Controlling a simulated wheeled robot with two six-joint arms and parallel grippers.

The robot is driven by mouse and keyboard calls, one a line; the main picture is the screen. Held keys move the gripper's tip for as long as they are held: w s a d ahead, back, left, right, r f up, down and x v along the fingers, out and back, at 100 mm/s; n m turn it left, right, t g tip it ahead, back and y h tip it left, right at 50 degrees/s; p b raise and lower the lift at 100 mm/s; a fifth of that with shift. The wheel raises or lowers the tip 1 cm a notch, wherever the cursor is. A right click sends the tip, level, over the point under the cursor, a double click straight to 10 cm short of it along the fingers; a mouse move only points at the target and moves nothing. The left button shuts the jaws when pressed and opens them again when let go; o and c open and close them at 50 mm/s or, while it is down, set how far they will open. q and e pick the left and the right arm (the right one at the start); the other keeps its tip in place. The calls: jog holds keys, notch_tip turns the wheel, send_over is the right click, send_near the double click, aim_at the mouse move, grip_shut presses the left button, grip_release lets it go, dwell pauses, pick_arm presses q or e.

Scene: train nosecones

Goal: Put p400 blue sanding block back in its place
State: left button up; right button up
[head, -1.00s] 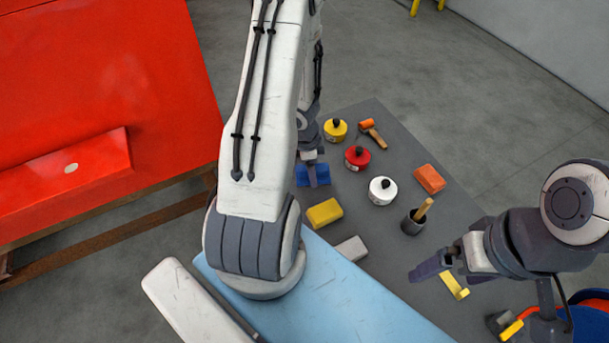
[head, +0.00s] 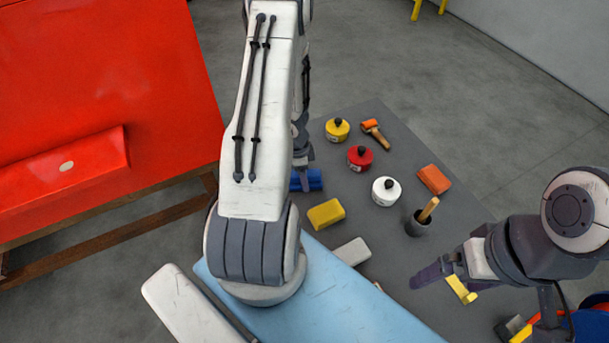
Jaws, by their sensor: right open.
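The blue sanding block (head: 314,181) is at the left edge of the grey table top, behind the yellow block. My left gripper (head: 305,184) is at the blue block, with a finger in front of its middle. My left arm hides part of the gripper and the block's left side. I cannot tell whether the jaws grip the block, or whether it rests on the table. My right gripper (head: 434,277) is open and empty over the table's right front part, near a small yellow piece.
A yellow block (head: 326,214), a grey block (head: 351,252) and an orange block (head: 434,180) lie on the table (head: 400,135). Yellow (head: 337,131), red (head: 360,159) and white (head: 385,192) round containers, a mallet (head: 375,133) and a dark cup (head: 417,225) stand near. A red panel (head: 100,80) is left.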

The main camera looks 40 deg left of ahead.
pick_arm(q)
jog(key=o, duration=1.5)
jog(key=r+p, duration=0.3)
jog(key=r, duration=0.1)
jog(key=r+p, duration=0.3)
jog(key=r, duration=0.1)
jog(key=s+a+r+p, duration=0.1)
jog(key=r+p, duration=0.3)
jog(key=f+b, duration=0.3)
jog(key=f, duration=0.1)
jog(key=f+b, duration=0.3)
jog(key=f, duration=0.1)
jog(key=w+d+f+b, duration=0.1)
jog(key=f+b, duration=0.3)
jog(key=shift+f, duration=0.15)
jog(key=shift+r, duration=0.2)
jog(key=shift+r, duration=0.1)
